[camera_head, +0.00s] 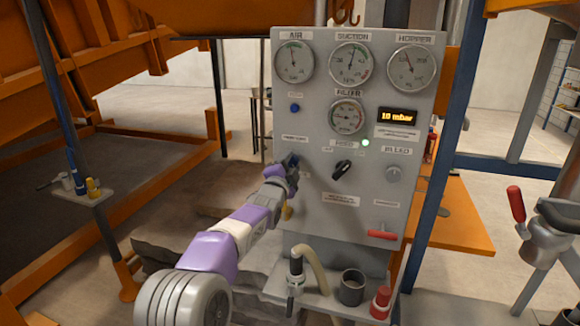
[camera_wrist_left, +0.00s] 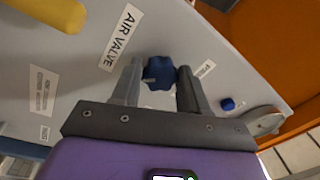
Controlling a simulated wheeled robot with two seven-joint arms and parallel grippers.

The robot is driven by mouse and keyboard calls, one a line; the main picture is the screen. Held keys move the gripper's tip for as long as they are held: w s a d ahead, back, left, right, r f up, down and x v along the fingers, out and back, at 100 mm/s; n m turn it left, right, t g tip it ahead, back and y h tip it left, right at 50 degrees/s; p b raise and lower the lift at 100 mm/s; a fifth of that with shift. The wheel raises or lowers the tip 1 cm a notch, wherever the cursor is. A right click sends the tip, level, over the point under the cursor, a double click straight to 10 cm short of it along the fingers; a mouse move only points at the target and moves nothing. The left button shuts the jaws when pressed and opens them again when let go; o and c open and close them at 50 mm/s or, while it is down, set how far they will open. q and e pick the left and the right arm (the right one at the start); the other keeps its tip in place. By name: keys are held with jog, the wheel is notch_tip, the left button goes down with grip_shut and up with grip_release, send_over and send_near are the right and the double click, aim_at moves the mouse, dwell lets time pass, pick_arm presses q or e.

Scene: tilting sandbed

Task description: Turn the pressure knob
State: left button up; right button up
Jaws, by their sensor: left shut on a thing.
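A grey control panel (camera_head: 330,215) stands upright in front of me. The pressure knob, a dark blue lobed knob (camera_wrist_left: 160,74), shows between the two fingers in the left wrist view, just beside a partly hidden label (camera_wrist_left: 204,68). My left gripper (camera_wrist_left: 156,88) is shut on this knob. In the head view my left gripper (camera_head: 289,169) reaches the left side of the panel and largely hides the knob, below a small label (camera_head: 295,138). My right gripper is not in view.
Gauges, including the filter gauge (camera_head: 346,116), and a display (camera_head: 398,116) reading 10 mbar sit above. A black selector (camera_head: 343,169), grey knob (camera_head: 394,172) and red handle (camera_head: 382,234) are to the right. A yellow handle (camera_wrist_left: 48,10) is near the "AIR VALVE" label. A shelf below holds a dark cup (camera_head: 352,288).

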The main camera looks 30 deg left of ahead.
pick_arm(q)
jog(key=shift+r, duration=0.1)
jog(key=o, duration=1.1)
jog(key=shift+c, duration=0.2)
jog(key=shift+s, duration=0.1)
jog(key=v, duration=0.7)
jog(key=shift+s, duration=0.2)
jog(key=shift+d, duration=0.1)
